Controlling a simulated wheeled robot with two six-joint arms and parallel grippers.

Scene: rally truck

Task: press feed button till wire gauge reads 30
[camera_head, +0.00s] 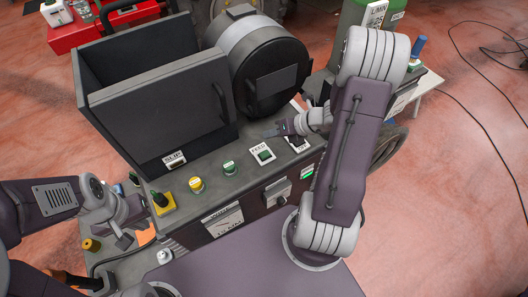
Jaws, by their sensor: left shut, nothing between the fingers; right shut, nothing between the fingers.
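The green feed button (264,155) sits on a white plate on the sloped grey panel, with a FEED label behind it. My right gripper (268,135) is shut and empty. It is just behind the button, near the FEED label, and appears apart from the button. My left gripper (124,240) is shut and empty at the panel's front left, far from the button. A small green-lit display (307,172) is on the panel's right front; its reading is too small to tell.
A black switch (297,141) with an OFF label is right of the feed button. Green (229,168), yellow-ringed (197,185) and yellow-based (161,201) controls line the panel to the left. A dark bin (160,100) and round drum (272,75) stand behind.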

